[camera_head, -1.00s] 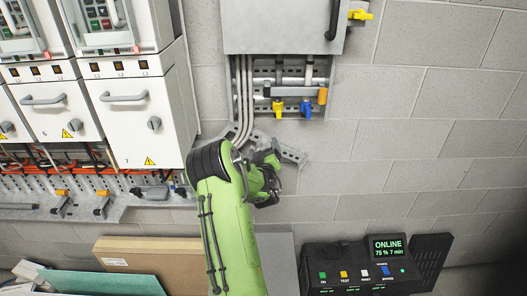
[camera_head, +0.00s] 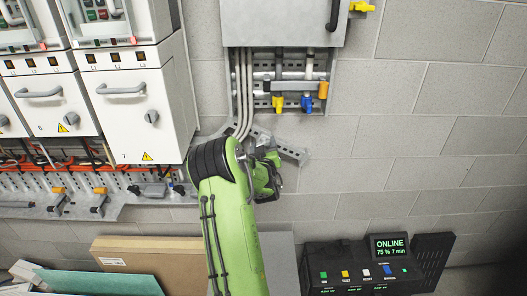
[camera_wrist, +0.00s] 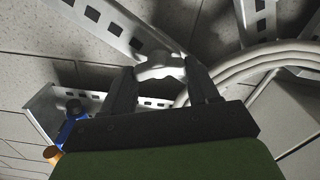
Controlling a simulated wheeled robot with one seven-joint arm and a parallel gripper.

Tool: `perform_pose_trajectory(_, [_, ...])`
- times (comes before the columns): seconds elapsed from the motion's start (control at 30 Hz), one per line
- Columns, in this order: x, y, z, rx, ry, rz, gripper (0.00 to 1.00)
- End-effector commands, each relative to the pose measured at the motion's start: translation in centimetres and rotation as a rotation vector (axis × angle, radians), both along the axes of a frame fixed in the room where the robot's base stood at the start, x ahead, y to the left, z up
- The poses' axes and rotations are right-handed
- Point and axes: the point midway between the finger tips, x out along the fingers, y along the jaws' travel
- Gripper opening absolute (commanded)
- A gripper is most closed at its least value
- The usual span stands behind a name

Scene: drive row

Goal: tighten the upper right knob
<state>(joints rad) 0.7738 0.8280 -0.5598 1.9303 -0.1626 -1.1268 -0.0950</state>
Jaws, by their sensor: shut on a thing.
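A pale grey lobed knob (camera_wrist: 160,67) sits at a perforated metal bracket in the wrist view. My gripper (camera_wrist: 161,76) has a dark finger on each side of it and is shut on it. I cannot tell from these frames whether it is the upper right one. In the head view, my green arm hides the fingers and the knob. The perforated bracket (camera_head: 293,152) shows just right of and above my wrist.
A yellow handle (camera_head: 278,103) and a blue handle (camera_head: 307,103) hang below a grey wall box (camera_head: 280,22). Pale cables (camera_head: 243,95) run down close by. White cabinets (camera_head: 135,115) stand left. A black console (camera_head: 365,262) is lower right. Bare wall lies right.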

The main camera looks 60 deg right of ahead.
Motion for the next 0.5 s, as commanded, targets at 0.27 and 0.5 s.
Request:
perform_pose_trajectory(0.27, [-0.16, -0.09, -0.58, 0.104, -0.232, 0.001, 0.29])
perform_pose_trajectory(0.5, [-0.25, -0.12, -0.64, 0.21, -0.435, 0.001, 0.29])
